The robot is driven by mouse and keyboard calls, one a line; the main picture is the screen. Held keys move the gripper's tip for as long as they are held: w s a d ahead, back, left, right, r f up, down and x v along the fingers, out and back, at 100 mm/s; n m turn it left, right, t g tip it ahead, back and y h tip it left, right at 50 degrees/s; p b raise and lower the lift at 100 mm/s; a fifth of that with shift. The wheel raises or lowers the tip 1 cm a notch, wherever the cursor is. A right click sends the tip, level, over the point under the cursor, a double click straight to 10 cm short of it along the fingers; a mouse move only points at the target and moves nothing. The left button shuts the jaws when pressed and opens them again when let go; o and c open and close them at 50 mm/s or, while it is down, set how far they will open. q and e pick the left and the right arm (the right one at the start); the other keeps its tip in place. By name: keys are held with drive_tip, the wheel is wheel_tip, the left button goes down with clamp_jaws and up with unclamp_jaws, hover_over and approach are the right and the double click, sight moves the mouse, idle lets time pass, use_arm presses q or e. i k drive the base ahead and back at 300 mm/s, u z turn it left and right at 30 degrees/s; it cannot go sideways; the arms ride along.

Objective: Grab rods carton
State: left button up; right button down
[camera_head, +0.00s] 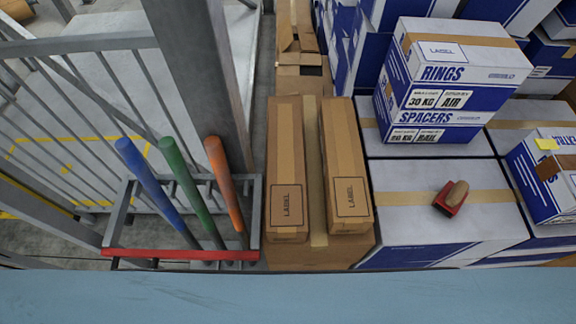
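No box in the head view has a readable "RODS" marking, so I cannot tell which one is the rods carton. Two long, narrow brown cartons, a left one (286,155) and a right one (344,150), lie side by side, each with a "LABEL" square on its near end. They rest on a larger brown box (320,257). A white and blue box marked "RINGS" (465,73) sits on top of one marked "SPACERS" (425,117) at the upper right. Neither of my grippers is in view.
A red stamp-like tool with a wooden handle (452,197) lies on a white and blue box (400,197). A grey rack (254,200) holds blue, green and orange handled tools at left, beside a metal railing (95,45). A pale blue surface (290,297) spans the front.

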sight(286, 211)
drive_tip(key=k, duration=1)
drive_tip(key=u, duration=1.85)
drive_tip(key=i, duration=1.35)
drive_tip(key=z, duration=1.95)
